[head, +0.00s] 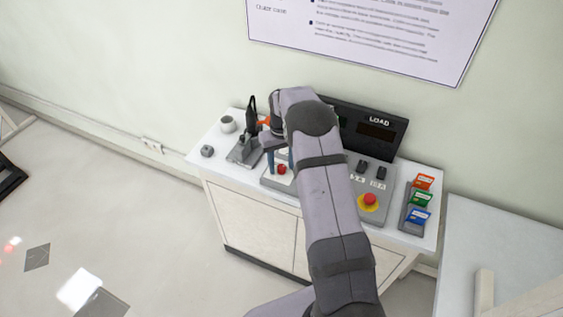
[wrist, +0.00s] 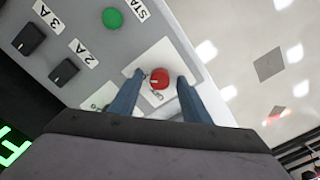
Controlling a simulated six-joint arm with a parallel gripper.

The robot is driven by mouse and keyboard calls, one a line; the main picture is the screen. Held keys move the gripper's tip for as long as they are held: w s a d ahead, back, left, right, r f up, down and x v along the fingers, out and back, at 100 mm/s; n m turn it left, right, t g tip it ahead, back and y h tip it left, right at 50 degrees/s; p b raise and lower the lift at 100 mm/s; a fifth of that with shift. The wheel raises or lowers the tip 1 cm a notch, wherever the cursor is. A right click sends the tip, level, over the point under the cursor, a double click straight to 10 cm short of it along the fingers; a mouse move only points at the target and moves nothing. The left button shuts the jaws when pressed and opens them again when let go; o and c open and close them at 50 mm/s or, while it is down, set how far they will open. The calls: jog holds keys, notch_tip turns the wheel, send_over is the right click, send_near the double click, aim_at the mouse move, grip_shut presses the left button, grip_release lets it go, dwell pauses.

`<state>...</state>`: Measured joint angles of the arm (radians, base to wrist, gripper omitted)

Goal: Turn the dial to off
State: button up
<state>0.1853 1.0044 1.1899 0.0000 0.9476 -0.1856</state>
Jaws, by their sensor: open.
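A red round dial (wrist: 159,78) with a small light mark sits on a white plate (wrist: 166,58) on the grey panel. It also shows in the head view as a small red knob (head: 281,169) near the panel's left end. My gripper (wrist: 160,75) is open, with one blue finger on each side of the dial in the wrist view. Whether the fingers touch it I cannot tell. In the head view my gripper (head: 280,170) points down at the dial.
Black knobs labelled 3A (wrist: 30,40) and 2A (wrist: 63,73) and a green button (wrist: 113,18) are on the same panel. A red stop button (head: 369,200), a LOAD display (head: 376,130), coloured cards (head: 420,198) and a white mug (head: 227,124) stand around.

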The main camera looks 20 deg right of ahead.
jog(key=shift+c, duration=0.3)
jog(key=c, duration=1)
